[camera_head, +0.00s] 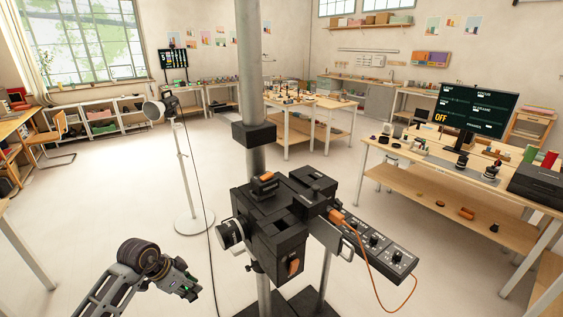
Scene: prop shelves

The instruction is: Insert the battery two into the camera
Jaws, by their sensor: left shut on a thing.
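The camera (272,228) is a black boxy body mounted on a grey column in the middle of the head view, with a silver-ringed lens (230,234) facing left. A black block with an orange top (264,184) sits on top of it. An orange part (293,266) shows low on its near side. My left gripper (186,284) is at the lower left, apart from the camera and below its lens. It is shut on a small dark thing, too small to identify as battery two. My right gripper is not in view.
An orange cable (366,262) hangs from the camera's right side by a black control panel (376,245). A lamp on a white stand (188,170) is at left. A wooden workbench (430,160) with a monitor (473,112) is at right. Open floor lies left of the camera.

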